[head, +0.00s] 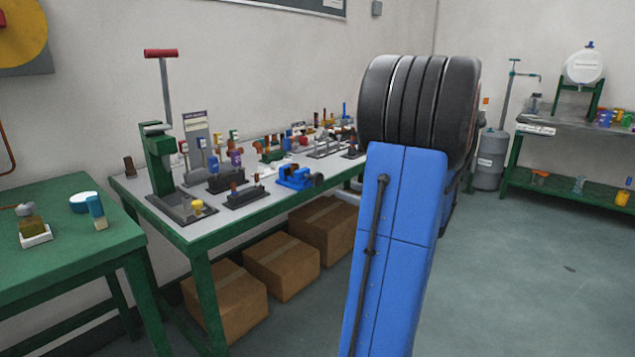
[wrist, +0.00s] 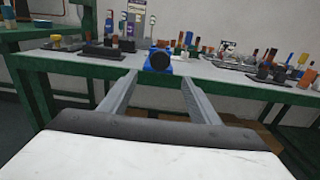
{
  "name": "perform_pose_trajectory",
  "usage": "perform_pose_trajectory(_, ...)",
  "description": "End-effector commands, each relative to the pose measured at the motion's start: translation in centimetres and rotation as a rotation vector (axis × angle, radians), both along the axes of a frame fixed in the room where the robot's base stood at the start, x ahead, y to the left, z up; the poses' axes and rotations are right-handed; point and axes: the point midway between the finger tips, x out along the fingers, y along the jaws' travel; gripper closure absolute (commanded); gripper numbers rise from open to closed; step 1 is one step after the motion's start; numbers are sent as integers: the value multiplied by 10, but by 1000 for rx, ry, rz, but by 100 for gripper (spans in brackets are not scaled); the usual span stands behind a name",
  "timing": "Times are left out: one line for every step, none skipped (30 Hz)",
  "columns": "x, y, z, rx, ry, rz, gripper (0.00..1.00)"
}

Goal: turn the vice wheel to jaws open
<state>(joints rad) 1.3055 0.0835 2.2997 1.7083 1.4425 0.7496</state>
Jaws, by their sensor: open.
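A small blue vice (head: 294,177) stands near the front edge of the long workbench in the head view. Its dark round wheel (head: 318,179) faces right, toward my arm. In the wrist view the wheel (wrist: 159,61) faces me, with the blue vice body (wrist: 160,47) behind it. My gripper (wrist: 158,78) is open and empty, its two grey fingers pointing at the bench. The wheel appears between the fingertips in the picture but lies beyond them; I see no contact. The head view does not show my gripper, as my arm hides it. The vice jaws are too small to make out.
The green-framed workbench (head: 222,226) carries several fixtures, coloured bottles and blocks close around the vice. A green press with a red handle (head: 160,53) stands at its left end. Cardboard boxes (head: 282,267) sit beneath. A green table (head: 65,235) is at left.

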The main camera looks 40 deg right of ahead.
Motion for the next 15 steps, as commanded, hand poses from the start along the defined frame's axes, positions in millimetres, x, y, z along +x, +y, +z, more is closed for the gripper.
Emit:
perform_pose_trajectory(8,1,0,0,0,3,44)
perform_pose_trajectory(12,2,0,0,0,4,44)
perform_pose_trajectory(18,3,0,0,0,5,44)
perform_pose_trajectory(22,3,0,0,0,4,44)
perform_pose_trajectory(26,3,0,1,0,3,44)
perform_pose_trajectory(33,4,-1,1,1,4,44)
perform_pose_trajectory(37,4,-1,0,1,4,44)
perform_pose_trajectory(41,4,-1,0,0,4,44)
perform_pose_trajectory(47,5,0,0,1,4,44)
perform_pose_trajectory(51,5,0,0,1,4,44)
perform_pose_trajectory(55,6,0,0,1,4,44)
perform_pose_trajectory(61,6,0,0,0,5,44)
perform_pose_trajectory(66,6,0,0,0,4,44)
perform_pose_trajectory(70,6,0,0,0,3,44)
perform_pose_trajectory(76,7,0,0,1,4,44)
